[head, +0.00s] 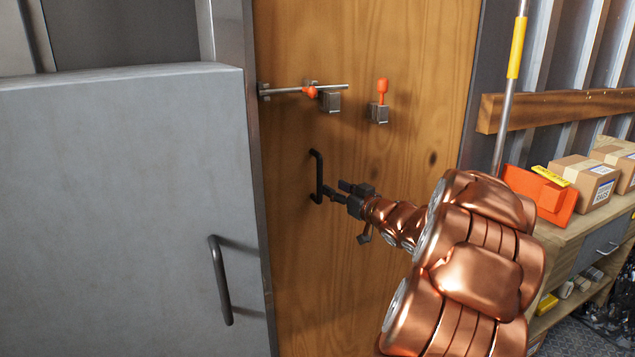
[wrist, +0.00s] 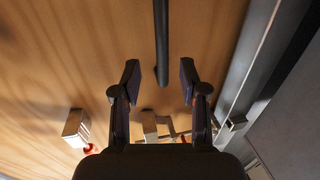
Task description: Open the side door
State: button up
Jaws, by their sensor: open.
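The wooden side door (head: 400,170) stands upright in the middle of the head view and looks shut. Its black bar handle (head: 319,177) is vertical, near the door's left side. My gripper (head: 337,190) is open and just right of the handle. In the wrist view the handle (wrist: 161,40) runs in from the top, and its end shows between my two spread fingertips (wrist: 160,82). No finger visibly touches it. Above the handle, a horizontal metal bolt (head: 290,91) with an orange knob crosses the door. A small latch (head: 379,112) with an upright orange lever sits right of it.
A grey metal door (head: 120,190) with its own handle (head: 220,280) stands close on the left, beside a metal frame (head: 232,60). On the right, a wooden workbench (head: 550,245) holds cardboard boxes (head: 585,183) and an orange item (head: 540,195). A yellow-gripped pole (head: 516,47) stands behind it.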

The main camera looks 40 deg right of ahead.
aim_at(321, 181)
jog(key=shift+w+d+p, duration=0.2)
jog(key=shift+w, duration=1.7)
jog(key=shift+w+d+p, duration=0.15)
jog(key=shift+w, duration=1.75)
grip_shut()
